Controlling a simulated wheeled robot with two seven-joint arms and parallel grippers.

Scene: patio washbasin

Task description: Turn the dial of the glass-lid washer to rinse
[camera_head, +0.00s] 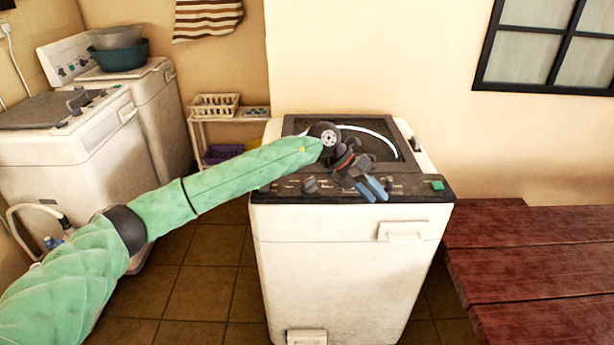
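The glass-lid washer (340,265) is a white top-loader in the middle of the view, with a dark glass lid (385,135) that looks closed. Its black control panel (415,187) runs along the front top edge. A dark round dial (310,186) sits on the panel's left part. My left gripper (376,193) is over the panel, right of this dial and apart from it, with its blue fingers pointing down and toward the front. A narrow gap shows between the fingers, and nothing is seen held. The gripper hides the panel's middle. My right gripper is not in view.
A red-brown wooden table (535,265) stands close on the right. Two other white washers (75,140) (160,110) and a small shelf (230,118) with a basket (215,105) are at the left.

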